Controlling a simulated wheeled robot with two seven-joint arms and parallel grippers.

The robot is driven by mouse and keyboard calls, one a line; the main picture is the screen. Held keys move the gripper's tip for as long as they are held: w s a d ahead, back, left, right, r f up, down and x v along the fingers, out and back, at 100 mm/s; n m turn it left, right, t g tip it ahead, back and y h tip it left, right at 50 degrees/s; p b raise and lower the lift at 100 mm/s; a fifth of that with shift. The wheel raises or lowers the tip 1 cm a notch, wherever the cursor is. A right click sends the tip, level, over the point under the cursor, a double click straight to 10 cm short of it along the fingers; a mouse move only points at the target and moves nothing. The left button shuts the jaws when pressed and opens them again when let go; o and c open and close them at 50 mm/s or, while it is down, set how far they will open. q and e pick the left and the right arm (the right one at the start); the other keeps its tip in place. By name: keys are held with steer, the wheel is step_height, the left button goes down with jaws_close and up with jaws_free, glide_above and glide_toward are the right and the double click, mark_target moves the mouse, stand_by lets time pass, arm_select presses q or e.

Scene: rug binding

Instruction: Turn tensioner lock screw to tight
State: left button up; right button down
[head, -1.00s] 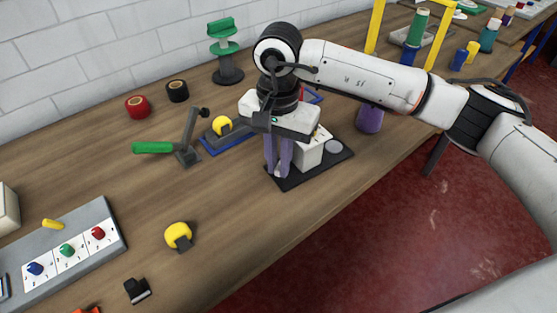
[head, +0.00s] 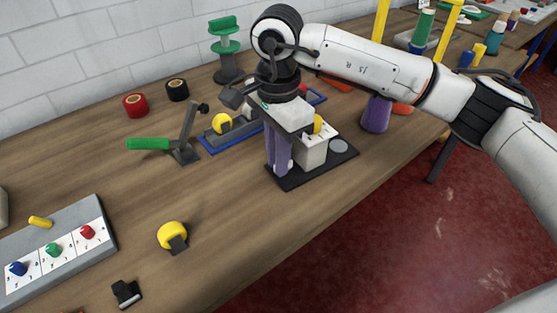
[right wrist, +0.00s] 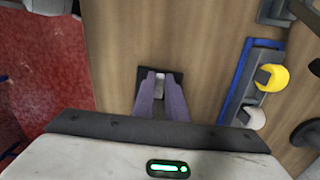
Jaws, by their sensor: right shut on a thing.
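The tensioner is a pale block (head: 311,153) on a black base plate (head: 318,169) near the table's front edge. A yellow part (head: 318,124) shows at the block's top, and a grey disc (head: 339,146) lies on the plate's right end. My right gripper (head: 279,170) points down at the plate's left end, its purple fingers shut on a small part there. In the right wrist view, a pale grey piece (right wrist: 159,88) shows between the fingers, over the dark plate. The fingers hide most of the lock screw, so its setting cannot be read. My left gripper is out of view.
A purple cone (head: 375,114) stands to the right. A yellow-and-black knob (head: 172,236) and a switch panel (head: 104,213) are nearer. Table between is clear.

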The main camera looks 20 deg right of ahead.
stand_by(0.3)
steer(key=c, duration=1.8)
jaws_free()
steer(key=shift+o, duration=0.2)
step_height(320, 180, up, 10)
steer(key=shift+r, duration=0.2)
